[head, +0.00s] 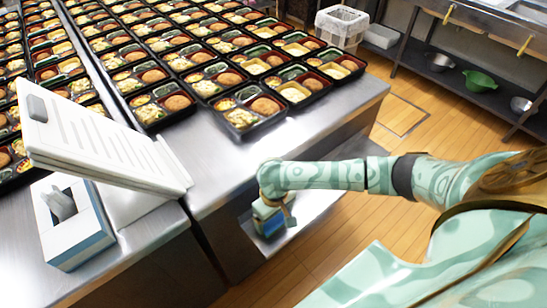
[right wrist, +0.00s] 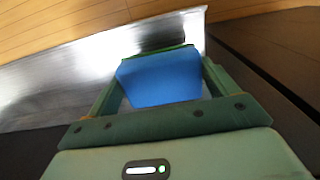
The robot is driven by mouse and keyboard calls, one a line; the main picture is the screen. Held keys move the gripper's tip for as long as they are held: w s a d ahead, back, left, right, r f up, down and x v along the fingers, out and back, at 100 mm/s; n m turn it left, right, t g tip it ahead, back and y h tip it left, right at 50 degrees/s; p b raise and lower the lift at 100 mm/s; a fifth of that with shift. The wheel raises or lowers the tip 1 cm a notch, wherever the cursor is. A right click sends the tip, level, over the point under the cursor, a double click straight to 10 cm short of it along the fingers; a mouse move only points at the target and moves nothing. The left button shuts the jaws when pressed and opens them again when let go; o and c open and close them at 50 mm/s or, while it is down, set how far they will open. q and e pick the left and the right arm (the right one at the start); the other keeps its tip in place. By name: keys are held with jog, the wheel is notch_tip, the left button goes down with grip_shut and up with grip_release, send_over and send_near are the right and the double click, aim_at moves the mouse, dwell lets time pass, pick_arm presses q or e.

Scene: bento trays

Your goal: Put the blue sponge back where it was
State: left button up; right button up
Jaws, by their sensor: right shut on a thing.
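The blue sponge (right wrist: 160,80) fills the space between the fingers of my right gripper (right wrist: 158,72) in the right wrist view. The gripper is shut on it. In the head view my right gripper (head: 273,203) points down beside the end of the steel counter, and part of the blue sponge (head: 267,219) shows below it. The sponge is over a low metal shelf (head: 312,210); I cannot tell whether it touches the shelf. My left gripper is not in view.
The steel counter (head: 215,150) carries many filled bento trays. A white tilted device (head: 105,140) and a tissue box (head: 72,225) stand at the left. A white bin (head: 341,27) and a rack with bowls (head: 480,82) are farther back. Wooden floor lies clear at the right.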

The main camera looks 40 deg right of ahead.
aim_at(275, 220)
jog(key=f, duration=0.1)
jog(key=f+b, duration=0.2)
jog(key=f, duration=0.1)
jog(key=shift+w+d, duration=0.15)
jog(key=shift+d, duration=0.15)
jog(key=shift+r, duration=0.1)
jog(key=o, duration=0.7)
notch_tip(275, 220, up, 12)
jog(key=p, duration=0.6)
jog(key=shift+w+p, duration=0.15)
jog(key=shift+p, duration=0.15)
